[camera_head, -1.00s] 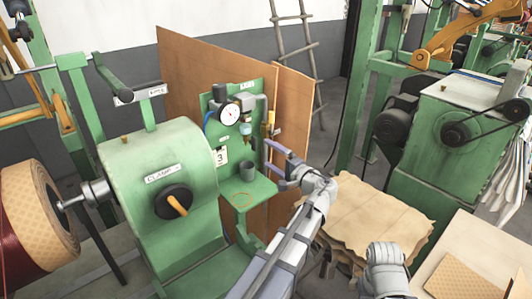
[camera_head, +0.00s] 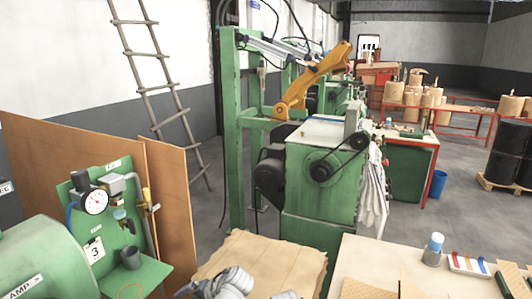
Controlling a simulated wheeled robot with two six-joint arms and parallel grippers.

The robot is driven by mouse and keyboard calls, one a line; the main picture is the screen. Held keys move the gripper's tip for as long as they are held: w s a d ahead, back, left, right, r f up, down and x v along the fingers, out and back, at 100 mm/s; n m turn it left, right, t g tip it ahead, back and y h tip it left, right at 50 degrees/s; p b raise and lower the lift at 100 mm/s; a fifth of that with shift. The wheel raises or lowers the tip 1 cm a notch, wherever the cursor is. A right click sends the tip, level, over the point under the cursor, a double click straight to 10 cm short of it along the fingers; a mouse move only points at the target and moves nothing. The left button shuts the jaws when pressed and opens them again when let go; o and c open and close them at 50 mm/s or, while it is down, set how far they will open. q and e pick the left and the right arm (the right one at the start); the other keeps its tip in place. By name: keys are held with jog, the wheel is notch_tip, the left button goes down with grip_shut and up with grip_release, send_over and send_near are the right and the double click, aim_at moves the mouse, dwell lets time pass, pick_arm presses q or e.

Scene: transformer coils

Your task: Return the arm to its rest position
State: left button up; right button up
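The grey wrist of my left arm (camera_head: 228,283) shows at the bottom edge, in front of the paper-covered stack. A small grey piece of my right arm (camera_head: 287,295) shows at the bottom edge, just right of the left wrist. My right gripper is out of the picture. Nothing held by either arm is visible.
A green panel with a gauge (camera_head: 96,202) and a grey cup (camera_head: 131,257) on its shelf stand at left. A brown paper stack (camera_head: 265,262) lies centre front. A pale table (camera_head: 370,255) is at right, with a green machine (camera_head: 320,185) behind.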

pick_arm(q)
jog(key=s+d+f+g+h, duration=0.1)
jog(key=s+d+f+h, duration=0.2)
jog(key=s+d, duration=0.3)
jog(key=s+d+f+m+g+h, duration=0.1)
jog(key=s+d+f+g+h, duration=0.1)
jog(key=s+d, duration=0.5)
jog(key=d+f+h, duration=0.1)
jog(key=d+h, duration=0.1)
jog(key=shift+d+g, duration=0.3)
